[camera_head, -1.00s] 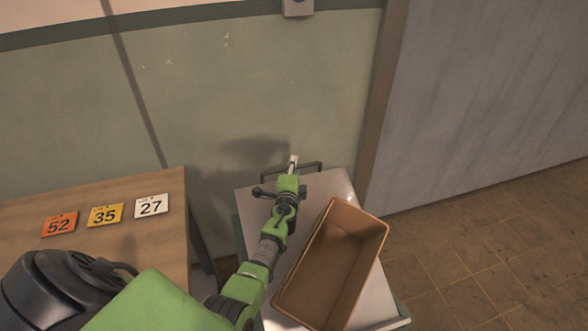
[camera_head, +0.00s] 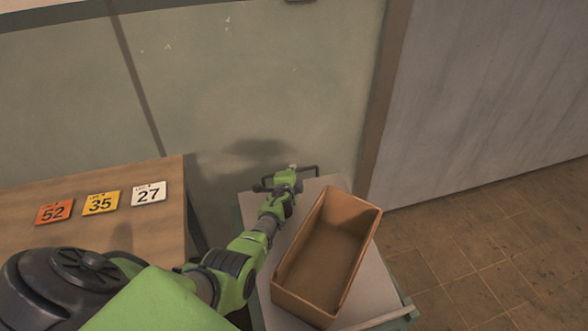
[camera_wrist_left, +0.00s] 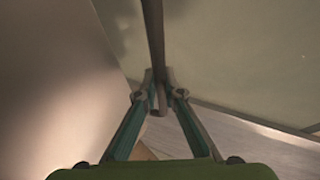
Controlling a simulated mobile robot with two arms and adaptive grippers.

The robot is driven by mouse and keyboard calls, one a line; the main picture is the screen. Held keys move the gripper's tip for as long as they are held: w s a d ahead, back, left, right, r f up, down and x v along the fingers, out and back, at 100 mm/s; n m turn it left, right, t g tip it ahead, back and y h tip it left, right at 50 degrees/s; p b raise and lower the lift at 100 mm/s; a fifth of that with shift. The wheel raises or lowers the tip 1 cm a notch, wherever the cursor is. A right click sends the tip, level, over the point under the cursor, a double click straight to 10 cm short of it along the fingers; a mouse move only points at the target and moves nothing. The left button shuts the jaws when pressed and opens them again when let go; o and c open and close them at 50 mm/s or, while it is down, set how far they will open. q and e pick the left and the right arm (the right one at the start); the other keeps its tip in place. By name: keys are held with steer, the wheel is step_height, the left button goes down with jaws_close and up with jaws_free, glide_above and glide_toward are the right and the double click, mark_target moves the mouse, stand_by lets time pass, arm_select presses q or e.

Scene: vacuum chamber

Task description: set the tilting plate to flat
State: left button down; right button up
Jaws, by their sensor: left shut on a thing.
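My left gripper (camera_head: 292,170) is at the far edge of a pale flat cart top (camera_head: 375,292), beside the dark bar handle (camera_head: 317,171) at its back. In the left wrist view the left gripper (camera_wrist_left: 161,88) is shut on a dark bar (camera_wrist_left: 154,35), which runs up and away between its fingers. I cannot make out the tilting plate for certain; the pale top may be it, and its angle is hard to judge. My right gripper is not in view.
A brown open box (camera_head: 325,252), empty, sits on the pale top, right of my left arm. A wooden table (camera_head: 80,207) with numbered cards (camera_head: 101,202) stands left. The wall (camera_head: 245,90) is close behind the cart. Tiled floor at right is clear.

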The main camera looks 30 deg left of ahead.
arm_select(q)
steer(key=shift+g+h, duration=0.6)
steer(key=shift+g, duration=0.1)
steer(key=f+b, duration=0.1)
steer(key=f, duration=0.2)
steer(key=f+b, duration=0.2)
steer(key=f, duration=0.1)
steer(key=w+a+f+b, duration=0.1)
steer(key=f, duration=0.2)
steer(key=shift+w+b, duration=0.1)
steer(key=shift+b, duration=0.2)
steer(key=shift+f, duration=0.25)
steer(key=shift+n, duration=0.3)
steer(key=shift+s, duration=0.25)
steer(key=c, duration=2.1)
jaws_free()
steer(key=shift+f, duration=0.2)
steer(key=shift+c, duration=0.2)
steer(key=shift+w, duration=0.1)
steer(key=shift+r, duration=0.1)
